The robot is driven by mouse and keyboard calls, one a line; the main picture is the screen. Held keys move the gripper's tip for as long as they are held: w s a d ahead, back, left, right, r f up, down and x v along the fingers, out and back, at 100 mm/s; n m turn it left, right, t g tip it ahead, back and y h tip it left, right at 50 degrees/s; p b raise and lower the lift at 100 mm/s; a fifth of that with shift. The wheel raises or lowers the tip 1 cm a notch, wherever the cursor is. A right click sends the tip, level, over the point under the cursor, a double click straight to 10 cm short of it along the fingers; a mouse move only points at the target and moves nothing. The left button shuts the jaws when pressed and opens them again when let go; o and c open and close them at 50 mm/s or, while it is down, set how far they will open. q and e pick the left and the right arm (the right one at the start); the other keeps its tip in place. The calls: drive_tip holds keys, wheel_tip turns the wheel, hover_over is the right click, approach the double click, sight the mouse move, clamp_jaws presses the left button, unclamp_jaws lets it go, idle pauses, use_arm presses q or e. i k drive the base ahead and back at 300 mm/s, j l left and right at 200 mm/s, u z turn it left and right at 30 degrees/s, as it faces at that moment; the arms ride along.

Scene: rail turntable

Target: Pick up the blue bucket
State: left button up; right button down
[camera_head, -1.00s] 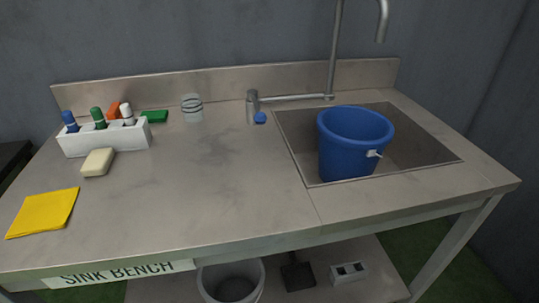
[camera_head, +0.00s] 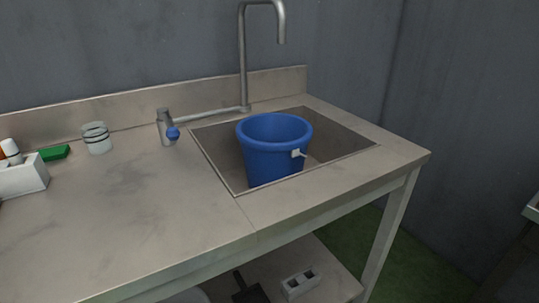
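The blue bucket (camera_head: 272,158) stands upright in the sink basin (camera_head: 335,147) of the bench, with its rim above the bench top. Neither of my grippers shows in the head view.
A glass jar (camera_head: 96,138), a green block (camera_head: 54,153) and a white caddy (camera_head: 22,176) stand further left. The bench top (camera_head: 140,215) in front is clear.

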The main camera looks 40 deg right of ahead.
sight(274, 146)
drive_tip(key=z, duration=1.4)
drive_tip(key=i+l, duration=0.15)
drive_tip(key=l, duration=0.25)
drive_tip(key=i+l, duration=0.1)
drive_tip(key=l, duration=0.3)
drive_tip(key=i+l, duration=0.15)
drive_tip(key=l, duration=0.25)
drive_tip(key=u, duration=0.05)
